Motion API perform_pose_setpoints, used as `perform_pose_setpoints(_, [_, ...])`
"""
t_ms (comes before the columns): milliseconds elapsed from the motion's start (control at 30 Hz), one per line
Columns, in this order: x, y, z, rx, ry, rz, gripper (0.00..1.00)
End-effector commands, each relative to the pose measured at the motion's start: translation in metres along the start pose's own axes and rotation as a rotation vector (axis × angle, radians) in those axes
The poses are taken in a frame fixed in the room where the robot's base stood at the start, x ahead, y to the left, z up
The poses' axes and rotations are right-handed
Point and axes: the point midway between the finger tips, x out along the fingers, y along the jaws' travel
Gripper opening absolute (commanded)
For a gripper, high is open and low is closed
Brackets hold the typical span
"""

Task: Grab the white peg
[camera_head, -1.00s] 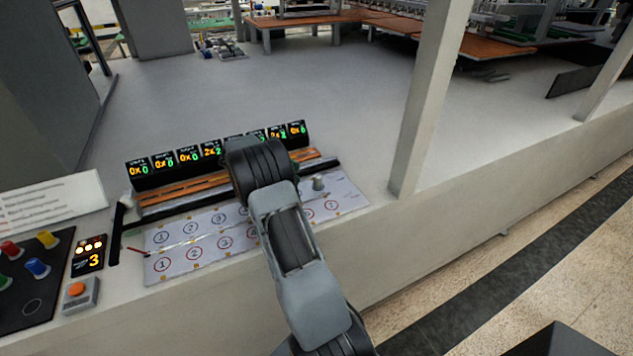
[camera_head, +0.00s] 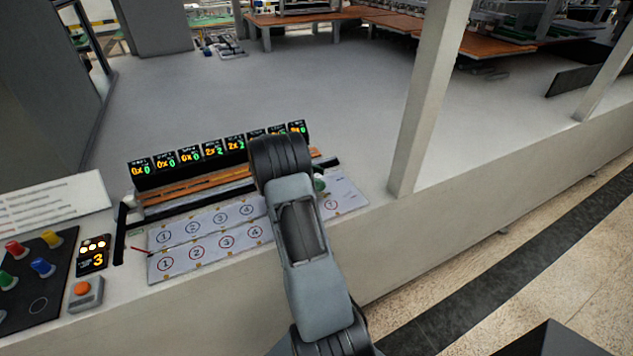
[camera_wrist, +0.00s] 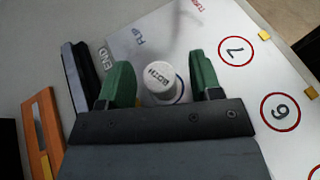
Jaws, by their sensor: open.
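The white peg (camera_wrist: 166,88) stands on the white board, with dark lettering on its top, in the wrist view. My gripper (camera_wrist: 160,72) has its two green fingers apart, one on each side of the peg.
The white board (camera_head: 205,238) has numbered circles. Behind it are an orange strip (camera_head: 200,187) and a row of displays (camera_head: 190,158). At left are a black board (camera_head: 55,265) with coloured pegs and an orange button (camera_head: 83,288). A pale post (camera_head: 425,110) rises at right.

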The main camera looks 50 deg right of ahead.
Motion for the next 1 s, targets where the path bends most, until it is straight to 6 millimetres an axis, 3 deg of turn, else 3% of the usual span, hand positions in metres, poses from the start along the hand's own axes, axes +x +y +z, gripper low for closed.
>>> perform_pose_setpoints(100, [-0.0003, 0.0001, -0.0001, 0.000, 0.000, 0.000, 0.58])
perform_pose_setpoints(633, [-0.0006, 0.0002, 0.0001, 0.000, 0.000, 0.001, 0.07])
perform_pose_setpoints(1000, [-0.0025, 0.0004, 0.0044, 0.002, 0.001, 0.002, 0.05])
